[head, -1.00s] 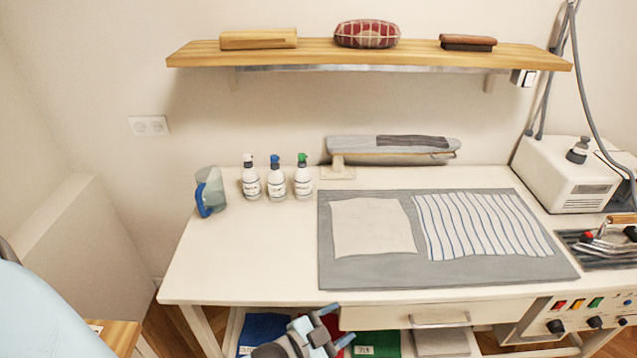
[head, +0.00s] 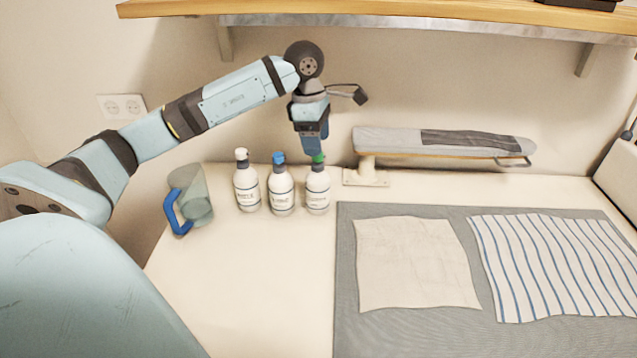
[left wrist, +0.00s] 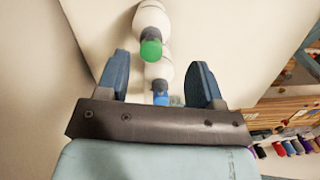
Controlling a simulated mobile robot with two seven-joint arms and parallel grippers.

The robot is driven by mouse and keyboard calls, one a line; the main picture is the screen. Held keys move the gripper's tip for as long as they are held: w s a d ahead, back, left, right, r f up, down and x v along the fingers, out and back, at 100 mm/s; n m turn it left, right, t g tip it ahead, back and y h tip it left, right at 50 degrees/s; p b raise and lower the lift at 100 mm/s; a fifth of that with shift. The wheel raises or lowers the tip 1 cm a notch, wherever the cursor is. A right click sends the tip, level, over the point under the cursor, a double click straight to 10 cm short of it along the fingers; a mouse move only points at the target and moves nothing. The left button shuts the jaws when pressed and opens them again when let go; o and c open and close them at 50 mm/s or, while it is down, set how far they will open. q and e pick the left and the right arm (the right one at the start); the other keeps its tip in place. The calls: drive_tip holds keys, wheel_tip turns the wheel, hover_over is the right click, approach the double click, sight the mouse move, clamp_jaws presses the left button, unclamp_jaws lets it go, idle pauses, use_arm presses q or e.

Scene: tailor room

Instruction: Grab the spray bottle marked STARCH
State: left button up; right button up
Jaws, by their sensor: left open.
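Three white spray bottles stand upright in a row at the back left of the table: one with a white top (head: 247,188), one with a blue top (head: 281,194) and one with a green top (head: 317,190). Their labels are too small to read, so I cannot tell which says STARCH. My left gripper (head: 315,146) is open and points down just above the green top. In the left wrist view, the green-topped bottle (left wrist: 152,22) and the blue-topped bottle (left wrist: 158,71) show between and beyond the open fingers (left wrist: 160,78). My right gripper is out of view.
A clear jug (head: 194,195) with a blue handle stands left of the bottles. A sleeve board (head: 390,139) stands to their right. A grey mat (head: 400,335) with two cloths covers the right of the table. A wooden shelf (head: 400,17) hangs above.

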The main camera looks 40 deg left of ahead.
sight(318, 162)
use_arm(q)
drive_tip(key=shift+w+a+r, duration=0.1)
drive_tip(key=shift+a+r, duration=0.05)
drive_tip(key=shift+a, duration=0.3)
drive_tip(key=shift+f, duration=0.25)
drive_tip(key=f, duration=0.6)
drive_tip(key=shift+w+d+f, duration=0.3)
drive_tip(key=shift+d+f, duration=0.05)
drive_tip(key=shift+f, duration=0.05)
drive_tip(key=shift+r, duration=0.1)
clamp_jaws()
